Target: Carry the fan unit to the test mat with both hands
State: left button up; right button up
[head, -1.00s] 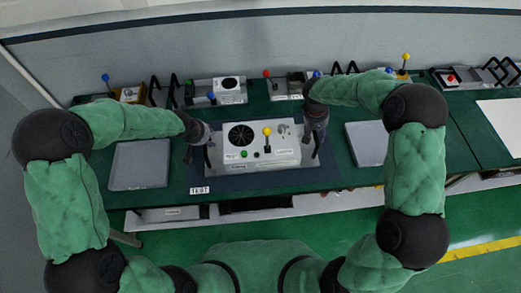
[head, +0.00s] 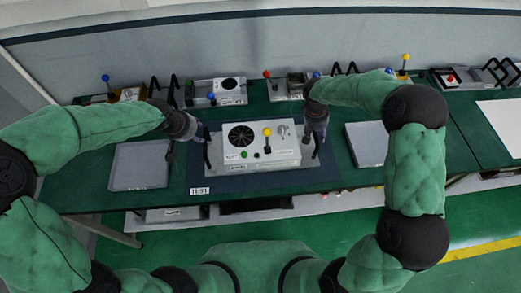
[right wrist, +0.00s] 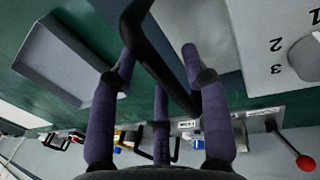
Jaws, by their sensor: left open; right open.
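The fan unit (head: 262,158) is a white box with a black fan grille, a yellow-topped lever and a green knob. It sits on the dark test mat (head: 235,185) with the TEST label at its front edge. A black handle stands at each side. My left gripper (head: 187,150) is open beside the left handle (head: 207,156), apart from the box. My right gripper (head: 316,148) is open at the right handle. In the right wrist view the black handle (right wrist: 160,50) passes between its spread purple fingers (right wrist: 160,105); contact is unclear.
Grey trays lie left (head: 140,172) and right (head: 366,145) of the mat. Several devices with coloured levers stand along the back, including a small fan box (head: 230,90). The green table's front edge is close to the mat.

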jog(key=shift+r, duration=0.15)
jog(key=shift+a+r, duration=0.1)
jog(key=shift+r, duration=0.25)
pick_arm(q)
jog(key=shift+s+r, duration=0.2)
jog(key=shift+r, duration=0.25)
pick_arm(e)
notch_tip(320, 180, up, 11)
jog(key=a, duration=0.2)
jog(key=shift+a+f, duration=0.1)
jog(key=shift+f, duration=0.05)
